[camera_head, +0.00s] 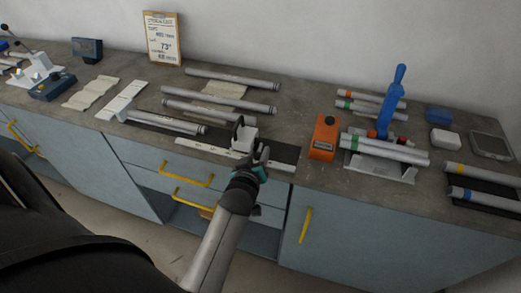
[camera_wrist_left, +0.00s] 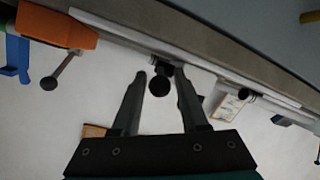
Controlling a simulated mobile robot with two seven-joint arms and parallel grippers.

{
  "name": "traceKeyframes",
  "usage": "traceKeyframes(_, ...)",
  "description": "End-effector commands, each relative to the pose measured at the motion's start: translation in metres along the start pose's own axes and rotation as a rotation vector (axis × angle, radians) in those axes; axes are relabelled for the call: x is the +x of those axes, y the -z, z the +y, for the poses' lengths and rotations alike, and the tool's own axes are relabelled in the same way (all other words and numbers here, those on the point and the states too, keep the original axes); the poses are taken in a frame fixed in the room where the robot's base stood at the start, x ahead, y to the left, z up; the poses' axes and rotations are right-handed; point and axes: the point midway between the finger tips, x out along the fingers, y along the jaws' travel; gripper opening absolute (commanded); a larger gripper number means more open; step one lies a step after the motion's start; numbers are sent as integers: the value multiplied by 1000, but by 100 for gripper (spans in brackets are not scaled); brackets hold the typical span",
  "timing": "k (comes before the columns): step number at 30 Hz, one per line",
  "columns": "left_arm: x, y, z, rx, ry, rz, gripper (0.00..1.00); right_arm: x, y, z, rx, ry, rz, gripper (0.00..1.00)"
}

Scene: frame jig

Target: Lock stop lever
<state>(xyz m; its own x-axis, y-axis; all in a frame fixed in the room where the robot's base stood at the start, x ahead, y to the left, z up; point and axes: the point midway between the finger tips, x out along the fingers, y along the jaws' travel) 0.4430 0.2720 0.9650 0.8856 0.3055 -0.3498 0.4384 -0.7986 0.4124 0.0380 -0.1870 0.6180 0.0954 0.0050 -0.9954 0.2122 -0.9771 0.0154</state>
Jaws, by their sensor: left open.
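The stop is a small white block (camera_head: 244,139) with a dark upright lever (camera_head: 239,124), on a pale rail (camera_head: 205,147) along the bench's front edge. My left gripper (camera_head: 262,155) is in front of the block and to its right, fingers open. In the left wrist view, a round black lever knob (camera_wrist_left: 160,86) shows near the fingertips, between the two open fingers (camera_wrist_left: 159,82). Whether either finger touches the knob I cannot tell. My right gripper is not in view.
An orange device (camera_head: 324,138) stands right of the gripper; it also shows in the left wrist view (camera_wrist_left: 60,22). Grey tubes (camera_head: 220,106) lie behind the rail. A blue-handled clamp (camera_head: 391,103) stands farther right. Drawers with yellow handles (camera_head: 186,174) are below the bench edge.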

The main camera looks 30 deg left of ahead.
Motion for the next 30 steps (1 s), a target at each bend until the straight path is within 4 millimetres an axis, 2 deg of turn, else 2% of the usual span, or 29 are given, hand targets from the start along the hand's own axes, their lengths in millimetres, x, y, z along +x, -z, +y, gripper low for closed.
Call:
traceKeyframes(9, 0, -1, 0, 0, 0, 0, 44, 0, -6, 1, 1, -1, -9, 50)
traceKeyframes(21, 0, 0, 0, -1, 0, 0, 0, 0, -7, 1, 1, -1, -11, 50)
traceKeyframes(30, 0, 0, 0, -1, 0, 0, 0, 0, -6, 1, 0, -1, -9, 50)
